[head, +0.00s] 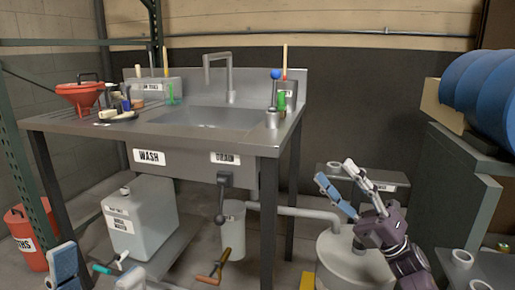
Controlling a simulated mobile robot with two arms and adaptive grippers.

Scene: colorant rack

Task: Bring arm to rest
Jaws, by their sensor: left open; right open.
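My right gripper (335,172) is raised at the right of the head view, right of the sink table. Its two fingers, one blue and one pale, point up and left. They are apart with nothing between them. My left gripper (97,262) shows only partly at the bottom left edge. Its blue finger and pale finger stand well apart, and the rest of it is cut off by the frame. I see nothing held in either gripper.
A metal sink table (85,128) stands ahead, with a red funnel (80,94) on its left. A white water container (140,220) and a bucket (233,232) are below it. A pale drum (340,262) is behind my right gripper. Blue rolls (478,85) stand at right.

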